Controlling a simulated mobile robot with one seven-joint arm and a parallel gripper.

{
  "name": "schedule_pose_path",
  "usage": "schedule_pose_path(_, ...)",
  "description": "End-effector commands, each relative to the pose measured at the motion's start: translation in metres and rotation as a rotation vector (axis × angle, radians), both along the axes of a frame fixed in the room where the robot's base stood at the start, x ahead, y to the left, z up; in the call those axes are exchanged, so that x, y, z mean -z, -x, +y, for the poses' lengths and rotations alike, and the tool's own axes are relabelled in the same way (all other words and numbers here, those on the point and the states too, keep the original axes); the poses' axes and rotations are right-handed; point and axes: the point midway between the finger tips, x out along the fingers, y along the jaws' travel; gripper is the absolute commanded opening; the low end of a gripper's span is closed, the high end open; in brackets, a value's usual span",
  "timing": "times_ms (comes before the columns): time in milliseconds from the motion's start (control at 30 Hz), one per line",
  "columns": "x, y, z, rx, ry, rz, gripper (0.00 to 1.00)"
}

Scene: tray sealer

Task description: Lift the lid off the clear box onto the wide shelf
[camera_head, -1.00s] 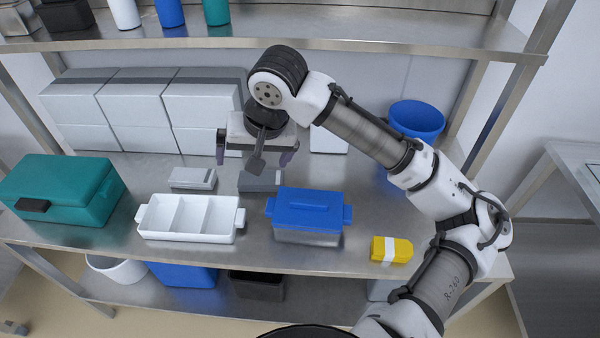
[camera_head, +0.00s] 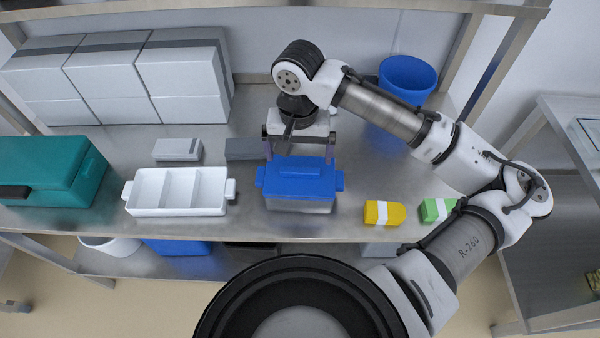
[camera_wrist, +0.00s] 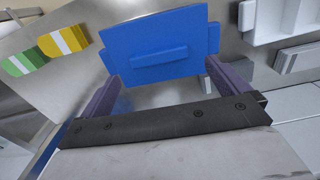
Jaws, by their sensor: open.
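The clear box (camera_head: 300,206) stands on the steel shelf near its front edge. Its blue lid (camera_head: 302,178) sits on top, with a raised bar handle and side tabs. My gripper (camera_head: 299,160) is open and empty, above and just behind the lid. In the wrist view the lid (camera_wrist: 160,48) lies ahead, its handle between the lines of my two spread fingers (camera_wrist: 158,78). The fingers appear apart from the handle. The wide shelf (camera_head: 270,225) is the steel surface under the box.
A white divided tray (camera_head: 130,205) stands left of the box. A teal case (camera_head: 50,175) is at far left. A yellow block (camera_head: 374,213) and a green block (camera_head: 430,210) lie to the right. Grey-white boxes (camera_head: 185,85) and a blue bucket (camera_head: 408,75) stand behind.

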Motion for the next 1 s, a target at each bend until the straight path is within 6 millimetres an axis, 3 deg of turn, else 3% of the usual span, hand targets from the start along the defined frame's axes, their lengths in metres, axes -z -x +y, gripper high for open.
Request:
schedule_pose_path(333,0.043,0.002,-0.003,0.001,0.0,0.002,1.0)
schedule_pose_path(633,0.049,0.002,-0.003,0.0,0.0,0.0,1.0)
schedule_pose_path(933,0.049,0.002,-0.003,0.0,0.0,0.0,0.61)
schedule_pose_path(1000,0.049,0.002,-0.003,0.0,0.0,0.0,0.58)
